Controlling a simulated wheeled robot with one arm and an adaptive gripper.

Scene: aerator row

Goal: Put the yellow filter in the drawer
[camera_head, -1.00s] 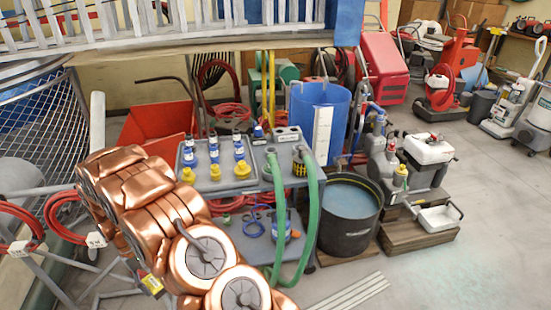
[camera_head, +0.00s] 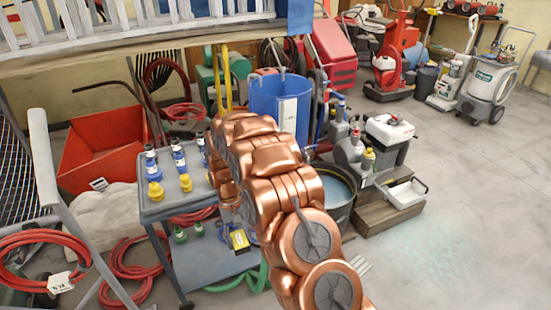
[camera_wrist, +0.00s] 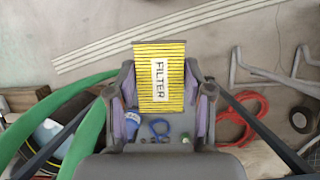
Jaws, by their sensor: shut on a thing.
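The yellow filter (camera_wrist: 159,85), a flat pleated block with black lines and a white "FILTER" label, is between the fingers of my gripper (camera_wrist: 160,103) in the wrist view. The gripper is shut on its sides, and the far part sticks out beyond the fingertips. In the head view, a small yellow patch, apparently the filter (camera_head: 239,240), shows beside my copper arm, over the lower part of the grey cart (camera_head: 150,209). My arm hides most of the gripper there. I cannot identify a drawer in either view.
Yellow-capped and blue-labelled bottles (camera_head: 179,158) stand on the cart. A blue barrel (camera_head: 272,97) and dark tub (camera_head: 341,214) lie behind the arm. Red hoses (camera_head: 128,270) lie left, and green hoses (camera_wrist: 92,125) run beside the gripper. Floor at right (camera_head: 470,220) is clear.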

